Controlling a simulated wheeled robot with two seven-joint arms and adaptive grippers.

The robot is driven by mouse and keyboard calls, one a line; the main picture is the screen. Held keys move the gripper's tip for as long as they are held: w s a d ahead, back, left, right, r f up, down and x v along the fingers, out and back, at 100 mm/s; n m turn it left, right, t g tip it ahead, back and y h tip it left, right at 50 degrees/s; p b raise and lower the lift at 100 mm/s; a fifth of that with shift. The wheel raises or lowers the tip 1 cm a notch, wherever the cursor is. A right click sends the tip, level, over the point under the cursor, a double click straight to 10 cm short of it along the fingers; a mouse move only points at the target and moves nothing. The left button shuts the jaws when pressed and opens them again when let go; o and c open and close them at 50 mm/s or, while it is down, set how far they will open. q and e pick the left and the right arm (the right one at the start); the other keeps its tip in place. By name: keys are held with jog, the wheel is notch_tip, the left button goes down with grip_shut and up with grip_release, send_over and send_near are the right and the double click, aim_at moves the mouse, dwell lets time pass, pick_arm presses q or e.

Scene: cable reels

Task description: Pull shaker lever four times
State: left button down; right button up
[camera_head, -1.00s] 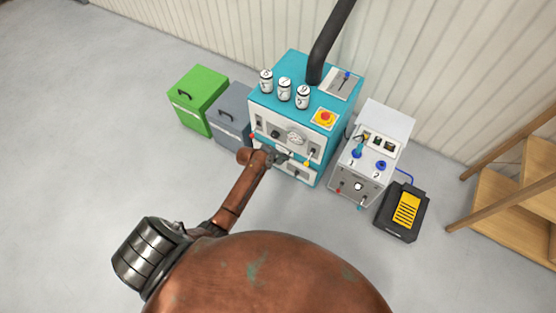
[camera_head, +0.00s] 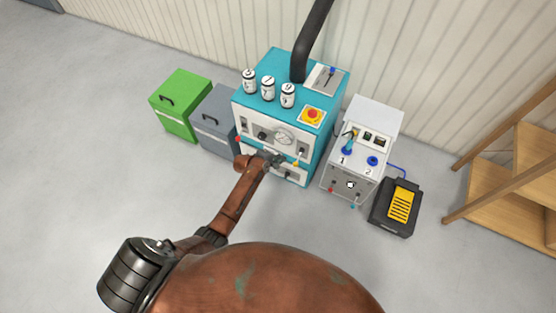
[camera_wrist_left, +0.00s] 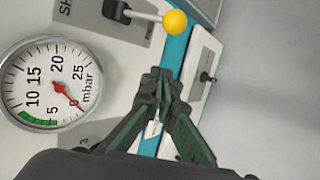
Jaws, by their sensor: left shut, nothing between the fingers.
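The teal-and-white machine (camera_head: 250,120) has a shaker lever with a yellow ball knob (camera_head: 296,163) on its front panel. In the left wrist view the yellow knob (camera_wrist_left: 174,22) is at the top, on a metal rod coming out of a dark slot beside partly cut-off "SH" lettering. My left gripper (camera_head: 279,159) is in front of the machine's panel, just left of the knob. In the left wrist view my left gripper (camera_wrist_left: 158,82) has its green-black fingers shut and empty, apart from the knob. My right gripper is not in view.
A pressure gauge (camera_wrist_left: 48,82) is beside the gripper, its needle near zero. A grey control box (camera_head: 372,125) and a black pedal with a yellow top (camera_head: 400,205) stand right. Green (camera_head: 182,103) and grey (camera_head: 212,122) bins stand left. Wooden shelves (camera_head: 515,185) are far right.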

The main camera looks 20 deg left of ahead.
pick_arm(q)
jog(key=d, duration=0.4)
jog(key=shift+w+f+b, duration=0.15)
jog(key=shift+f+b, duration=0.05)
jog(key=shift+b, duration=0.15)
